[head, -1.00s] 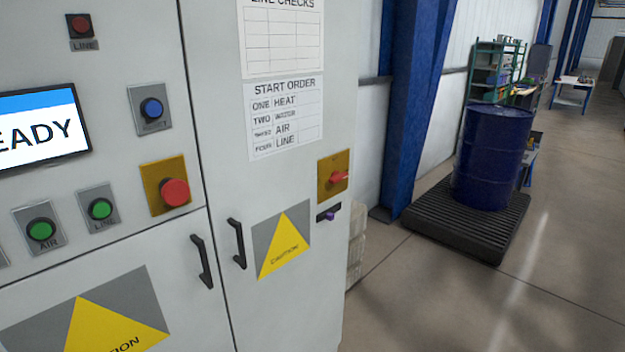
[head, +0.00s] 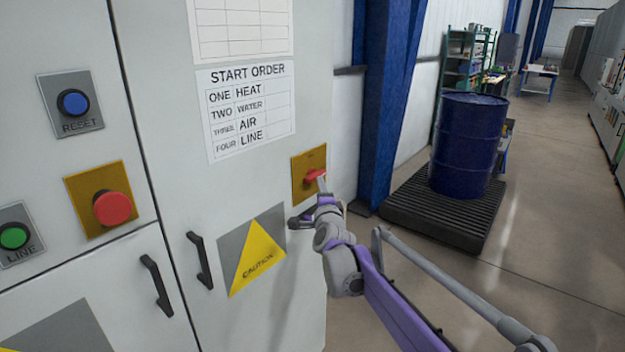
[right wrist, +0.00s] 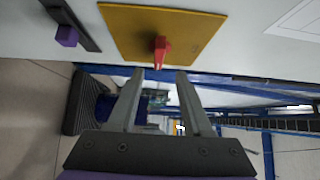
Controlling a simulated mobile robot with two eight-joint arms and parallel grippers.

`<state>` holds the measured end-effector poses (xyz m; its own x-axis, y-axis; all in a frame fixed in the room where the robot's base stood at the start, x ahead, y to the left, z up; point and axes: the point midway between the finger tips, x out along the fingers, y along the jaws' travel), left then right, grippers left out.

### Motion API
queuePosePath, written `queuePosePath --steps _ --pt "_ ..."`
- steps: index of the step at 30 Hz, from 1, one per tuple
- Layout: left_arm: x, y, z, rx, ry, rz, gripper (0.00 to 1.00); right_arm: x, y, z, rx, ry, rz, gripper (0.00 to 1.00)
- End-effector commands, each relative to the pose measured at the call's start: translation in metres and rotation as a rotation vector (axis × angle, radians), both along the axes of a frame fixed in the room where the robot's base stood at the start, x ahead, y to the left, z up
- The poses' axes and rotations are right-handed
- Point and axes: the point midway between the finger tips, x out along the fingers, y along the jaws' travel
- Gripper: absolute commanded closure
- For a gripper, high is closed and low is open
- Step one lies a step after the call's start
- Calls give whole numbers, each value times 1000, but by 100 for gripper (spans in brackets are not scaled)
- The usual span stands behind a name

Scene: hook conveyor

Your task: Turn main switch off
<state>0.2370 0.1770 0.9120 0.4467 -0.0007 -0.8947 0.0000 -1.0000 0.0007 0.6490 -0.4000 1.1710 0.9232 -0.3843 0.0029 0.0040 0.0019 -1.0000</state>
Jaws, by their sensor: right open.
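The main switch is a red handle (head: 313,175) on a yellow plate (head: 300,190), at the right edge of the light grey cabinet front. In the right wrist view the red handle (right wrist: 161,48) stands out from the yellow plate (right wrist: 120,22). My right gripper (head: 321,184) is right at the handle and covers part of it in the head view. In the right wrist view its two fingers (right wrist: 158,74) are apart, with the handle just past the tips and in line with the gap. I cannot tell whether they touch it. My left gripper is not in view.
A black strip with a purple knob (right wrist: 66,36) sits beside the plate. The cabinet has a red mushroom button (head: 112,208), a blue reset button (head: 73,102) and black door handles (head: 200,260). A blue drum (head: 467,145) stands on a black pallet (head: 430,215) behind.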

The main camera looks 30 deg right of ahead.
Motion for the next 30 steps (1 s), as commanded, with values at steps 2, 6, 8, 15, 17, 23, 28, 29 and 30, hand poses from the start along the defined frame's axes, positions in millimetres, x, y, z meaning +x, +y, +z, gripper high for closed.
queuePosePath --steps 2,6,8,15,17,23,28,29,30 --pt "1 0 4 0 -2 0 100 16 -6 2 -2 1 0 50" --pt "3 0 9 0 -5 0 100 37 -15 1 -1 0 1 50" --pt "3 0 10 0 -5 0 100 45 -18 2 -2 1 1 50" --pt "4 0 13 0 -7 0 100 60 -24 1 -3 1 2 50" --pt "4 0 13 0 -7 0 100 61 -25 1 -2 2 2 50" --pt "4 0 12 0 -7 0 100 61 -25 0 -2 2 2 50" --pt "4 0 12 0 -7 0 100 61 -24 0 -2 2 2 77" --pt "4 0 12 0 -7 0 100 61 -25 0 -2 2 2 82" --pt "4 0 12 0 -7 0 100 61 -25 0 -2 2 2 90"
